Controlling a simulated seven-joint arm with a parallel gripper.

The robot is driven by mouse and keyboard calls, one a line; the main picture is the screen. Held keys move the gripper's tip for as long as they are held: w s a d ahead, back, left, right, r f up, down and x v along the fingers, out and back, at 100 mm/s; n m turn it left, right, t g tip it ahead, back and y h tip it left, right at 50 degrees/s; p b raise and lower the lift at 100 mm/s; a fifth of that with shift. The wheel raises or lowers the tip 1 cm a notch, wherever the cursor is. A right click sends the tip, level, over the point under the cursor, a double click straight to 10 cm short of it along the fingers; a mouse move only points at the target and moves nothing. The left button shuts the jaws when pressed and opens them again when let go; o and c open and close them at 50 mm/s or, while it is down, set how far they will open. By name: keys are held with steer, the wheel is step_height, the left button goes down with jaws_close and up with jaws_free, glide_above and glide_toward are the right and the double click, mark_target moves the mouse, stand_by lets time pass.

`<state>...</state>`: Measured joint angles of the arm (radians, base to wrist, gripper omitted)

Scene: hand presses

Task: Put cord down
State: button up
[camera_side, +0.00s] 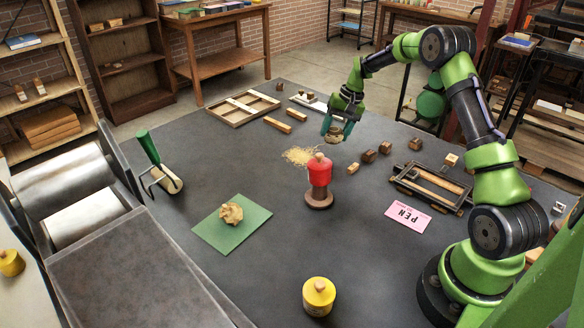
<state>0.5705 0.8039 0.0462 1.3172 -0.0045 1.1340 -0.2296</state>
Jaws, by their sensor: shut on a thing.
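The cord (297,155) is a loose pale tan tangle just behind and left of the red-topped hand press or pot. A thin strand runs from it to the right, toward my gripper (338,138). My gripper points down behind and right of the red item, shut on the cord's end. The jaws are small in this view, and the grip itself is hard to make out. I cannot tell how much of the cord touches the table.
A red pot (319,172) on a brown base stands close by. Small wooden blocks (369,156), a dark frame (432,188) and a pink card (408,216) lie right.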

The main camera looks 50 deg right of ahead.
mark_target(333, 138)
steer(key=shift+w+d, duration=0.25)
steer(key=shift+w, duration=0.4)
steer(key=shift+f, duration=1.8)
steer(key=shift+f, duration=0.1)
steer(key=o, duration=1.1)
steer(key=shift+f, duration=0.1)
steer(key=shift+c, duration=0.2)
